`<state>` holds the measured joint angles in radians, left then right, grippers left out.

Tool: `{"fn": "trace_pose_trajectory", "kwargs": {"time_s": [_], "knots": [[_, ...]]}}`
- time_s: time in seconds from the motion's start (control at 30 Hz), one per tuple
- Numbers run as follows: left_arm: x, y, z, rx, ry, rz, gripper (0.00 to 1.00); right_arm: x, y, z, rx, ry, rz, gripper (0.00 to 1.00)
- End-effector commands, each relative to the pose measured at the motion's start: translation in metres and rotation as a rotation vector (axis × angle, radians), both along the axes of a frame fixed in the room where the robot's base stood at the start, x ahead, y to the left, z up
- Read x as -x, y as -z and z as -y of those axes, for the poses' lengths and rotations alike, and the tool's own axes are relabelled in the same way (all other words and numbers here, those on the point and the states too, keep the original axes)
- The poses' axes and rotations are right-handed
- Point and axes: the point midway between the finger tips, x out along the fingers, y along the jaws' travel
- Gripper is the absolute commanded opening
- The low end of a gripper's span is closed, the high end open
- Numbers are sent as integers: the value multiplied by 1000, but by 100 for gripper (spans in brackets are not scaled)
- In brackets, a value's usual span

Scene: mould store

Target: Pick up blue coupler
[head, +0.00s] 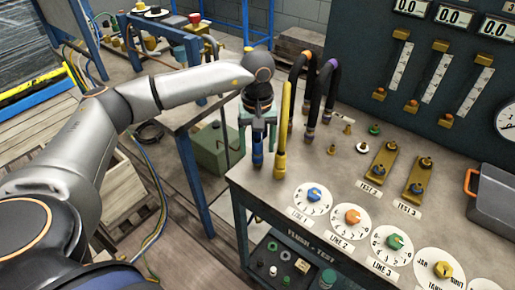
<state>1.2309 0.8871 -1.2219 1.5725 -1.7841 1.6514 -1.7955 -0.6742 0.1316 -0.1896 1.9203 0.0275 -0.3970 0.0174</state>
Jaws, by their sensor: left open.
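The blue coupler (257,150) stands upright at the left back edge of the test bench (250,185). My left gripper (257,139) points down over it, open. Its two fingers appear on either side of the coupler's upper part. I cannot tell whether they touch it. The gripper hides the coupler's top. My right gripper is not in view.
A yellow upright post (281,135) stands close to the right of the gripper. Black curved hoses (327,90) rise just behind it. Dials, including the one with a blue knob (313,193), line the bench front. A grey toolbox (492,205) sits at right.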

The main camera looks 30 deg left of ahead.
Motion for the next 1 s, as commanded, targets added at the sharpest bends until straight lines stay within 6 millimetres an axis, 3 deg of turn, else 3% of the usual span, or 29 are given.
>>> {"fn": "trace_pose_trajectory", "kwargs": {"time_s": [0.2,0.47,1.0], "knots": [[1,27,0,0,0,-1,73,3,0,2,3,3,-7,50],[0,29,0,1,0,1,73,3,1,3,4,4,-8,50],[0,29,0,1,0,1,12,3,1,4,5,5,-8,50]]}}
